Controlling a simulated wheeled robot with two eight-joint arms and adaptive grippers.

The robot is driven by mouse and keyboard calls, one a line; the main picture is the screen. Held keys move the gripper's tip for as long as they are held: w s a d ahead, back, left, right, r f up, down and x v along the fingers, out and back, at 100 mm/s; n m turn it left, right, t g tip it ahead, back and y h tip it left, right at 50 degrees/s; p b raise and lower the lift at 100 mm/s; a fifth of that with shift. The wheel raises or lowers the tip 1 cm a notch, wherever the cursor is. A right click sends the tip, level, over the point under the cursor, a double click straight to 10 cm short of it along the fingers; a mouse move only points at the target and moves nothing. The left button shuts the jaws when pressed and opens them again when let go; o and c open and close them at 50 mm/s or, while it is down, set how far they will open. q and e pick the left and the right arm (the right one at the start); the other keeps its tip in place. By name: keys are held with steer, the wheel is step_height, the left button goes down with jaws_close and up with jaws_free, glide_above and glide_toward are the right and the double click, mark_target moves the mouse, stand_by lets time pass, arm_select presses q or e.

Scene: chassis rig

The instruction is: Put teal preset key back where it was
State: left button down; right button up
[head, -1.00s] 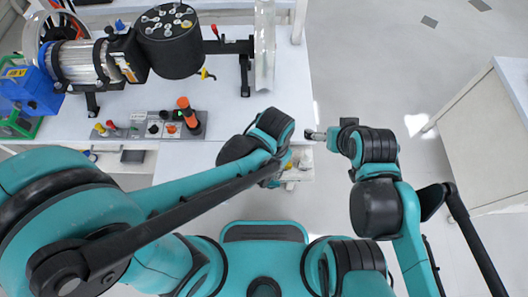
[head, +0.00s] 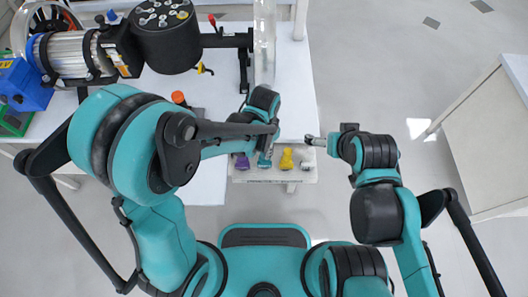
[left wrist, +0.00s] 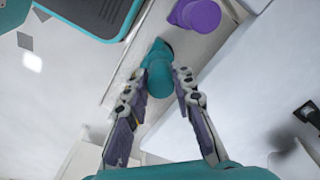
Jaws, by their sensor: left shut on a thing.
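The teal preset key (head: 264,161) is in a row of colored keys on the pale ledge (head: 240,178) at the table's front edge, between a purple key (head: 242,162) and a yellow key (head: 286,158). My left gripper (head: 267,150) is over the teal key. In the left wrist view the teal key (left wrist: 157,75) is between the two fingertips, and the gripper (left wrist: 160,84) is shut on it. Its lower end is at the ledge; I cannot tell whether it is fully seated. My right gripper (head: 312,140) is right of the ledge and looks empty; its finger opening is unclear.
A grey key (head: 306,164) stands at the ledge's right end. In the left wrist view the purple key (left wrist: 200,14) is close beside the teal one. A black drum (head: 164,35) and a clear tube (head: 264,45) stand on the table behind.

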arm_select(q)
steer(key=shift+f, duration=0.65)
arm_select(e)
steer(key=shift+f, duration=0.4)
arm_select(q)
steer(key=shift+f, duration=0.15)
steer(key=c, duration=1.3)
jaws_free()
arm_select(e)
steer(key=shift+f, duration=0.15)
